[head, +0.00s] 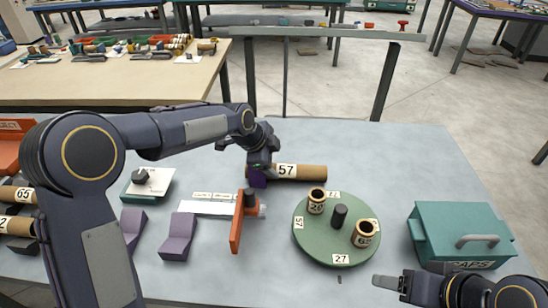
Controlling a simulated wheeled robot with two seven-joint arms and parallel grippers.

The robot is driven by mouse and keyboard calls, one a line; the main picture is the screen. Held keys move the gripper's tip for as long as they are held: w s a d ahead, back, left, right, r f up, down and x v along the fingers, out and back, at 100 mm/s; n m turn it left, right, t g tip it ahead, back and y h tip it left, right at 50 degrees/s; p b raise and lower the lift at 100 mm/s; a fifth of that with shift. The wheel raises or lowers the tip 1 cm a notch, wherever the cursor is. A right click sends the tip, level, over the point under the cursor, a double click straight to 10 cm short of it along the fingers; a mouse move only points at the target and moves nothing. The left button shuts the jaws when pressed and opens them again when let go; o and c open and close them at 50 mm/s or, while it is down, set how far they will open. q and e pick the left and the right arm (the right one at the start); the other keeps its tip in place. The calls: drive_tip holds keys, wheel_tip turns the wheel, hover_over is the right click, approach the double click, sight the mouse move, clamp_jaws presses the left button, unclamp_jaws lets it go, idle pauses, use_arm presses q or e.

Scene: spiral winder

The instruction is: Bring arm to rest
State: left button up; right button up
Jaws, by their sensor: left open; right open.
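My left arm reaches in from the left, and my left gripper (260,164) is at the left end of a brown tube labelled 57 (300,172). It is open; whether it touches the tube is hard to tell. My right gripper (391,283) is open and empty at the lower right, between the round green plate (316,248) and the front edge of the picture. The teal box (462,225) stands just behind my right arm.
The green plate carries two short upright tubes (316,206) and a dark centre knob (340,215). An orange upright plate (237,222) stands left of it on a white scale. Purple cradles (177,240) and more tubes (20,194) are at the left. The back right of the table (400,150) is clear.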

use_arm(q)
drive_tip(key=s+a+r+n+p, duration=0.2)
drive_tip(key=s+a+r+n, duration=0.75)
drive_tip(key=s+a, duration=0.45)
drive_tip(key=s+a+f+n+p, duration=0.1)
drive_tip(key=s+n, duration=0.4)
drive_tip(key=s, duration=0.5)
drive_tip(key=s+a+n+t+p, duration=0.1)
drive_tip(key=s+a+n, duration=0.1)
drive_tip(key=s+n, duration=0.4)
drive_tip(key=s, duration=0.5)
drive_tip(key=shift+f+y, duration=0.35)
drive_tip(key=shift+y, duration=0.05)
